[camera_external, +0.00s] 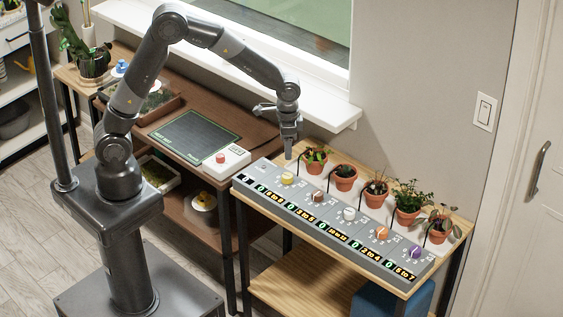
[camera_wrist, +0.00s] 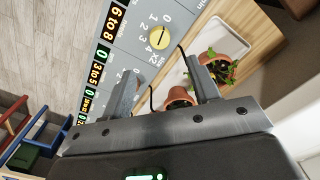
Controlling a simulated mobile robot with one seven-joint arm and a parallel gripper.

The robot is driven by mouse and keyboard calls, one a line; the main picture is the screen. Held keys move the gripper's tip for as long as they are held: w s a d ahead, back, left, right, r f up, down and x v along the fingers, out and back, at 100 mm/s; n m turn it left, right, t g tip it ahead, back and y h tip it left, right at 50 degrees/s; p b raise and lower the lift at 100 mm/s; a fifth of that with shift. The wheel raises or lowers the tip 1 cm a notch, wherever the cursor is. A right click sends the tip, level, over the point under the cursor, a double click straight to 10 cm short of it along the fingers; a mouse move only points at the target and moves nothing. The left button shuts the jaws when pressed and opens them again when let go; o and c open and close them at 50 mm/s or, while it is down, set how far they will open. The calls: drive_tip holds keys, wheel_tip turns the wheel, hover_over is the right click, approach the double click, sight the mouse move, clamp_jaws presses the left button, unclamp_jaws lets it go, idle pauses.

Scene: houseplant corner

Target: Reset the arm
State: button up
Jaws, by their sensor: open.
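My arm rises from its base at the left and bends over the brown table. My gripper (camera_external: 288,150) hangs fingers down near the left end of the plant table, above the knob panel. In the wrist view my gripper (camera_wrist: 162,92) shows two fingers spread apart, with nothing between them held. A yellow knob (camera_wrist: 159,38) is on the panel beyond the fingers. A terracotta pot (camera_wrist: 180,98) shows behind and between the fingers, partly hidden.
The grey panel (camera_external: 330,222) carries several coloured knobs and number displays. Several potted plants (camera_external: 345,176) stand in a row behind it. A heat mat (camera_external: 193,136) and a white box with a red button (camera_external: 221,158) are on the brown table. The windowsill (camera_external: 330,112) is close behind my arm.

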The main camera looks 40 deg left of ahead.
drive_tip(key=s+a+r+n+t, duration=0.1)
drive_tip(key=s+a+r+n, duration=0.1)
drive_tip(key=a+r, duration=0.65)
drive_tip(key=s+a+r+n+t, duration=0.1)
drive_tip(key=a+r+n+t, duration=0.1)
drive_tip(key=a+r, duration=0.65)
drive_tip(key=s+a+r+n+t, duration=0.2)
drive_tip(key=s+a+n, duration=0.2)
drive_tip(key=s+a, duration=1)
drive_tip(key=a, duration=0.2)
drive_tip(key=shift+s+a+r+n+t, duration=0.2)
drive_tip(key=shift+a+n+t, duration=0.1)
drive_tip(key=shift+a+n, duration=0.1)
idle(0.4)
